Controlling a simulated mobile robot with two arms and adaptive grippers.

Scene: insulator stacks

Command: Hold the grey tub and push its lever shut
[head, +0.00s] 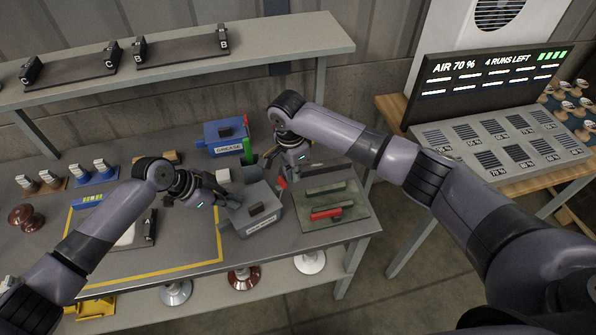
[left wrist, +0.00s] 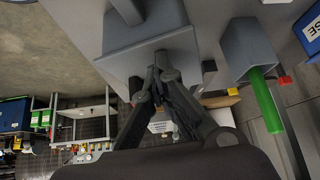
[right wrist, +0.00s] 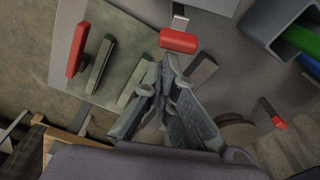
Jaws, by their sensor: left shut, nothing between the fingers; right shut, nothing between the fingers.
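The grey tub (head: 272,227) stands near the table's front edge, a small dark block on its lid. Its red-tipped lever (head: 282,184) sticks out at the far right side. My left gripper (head: 232,199) is shut and empty at the tub's left side. In the left wrist view its fingertips (left wrist: 162,62) are close to the tub's wall (left wrist: 150,50); I cannot tell whether they touch. My right gripper (head: 272,157) is shut and empty beyond the tub. In the right wrist view its fingertips (right wrist: 166,62) are just below the lever's red tip (right wrist: 178,41), with a small gap.
A blue GREASE tub (head: 219,148) stands behind. A grey holder with a green handle (head: 248,152) is beside it. A mat (head: 352,228) with red and green bars lies to the right. A yellow-edged area (head: 180,268) is to the left. A shelf (head: 240,50) spans the back.

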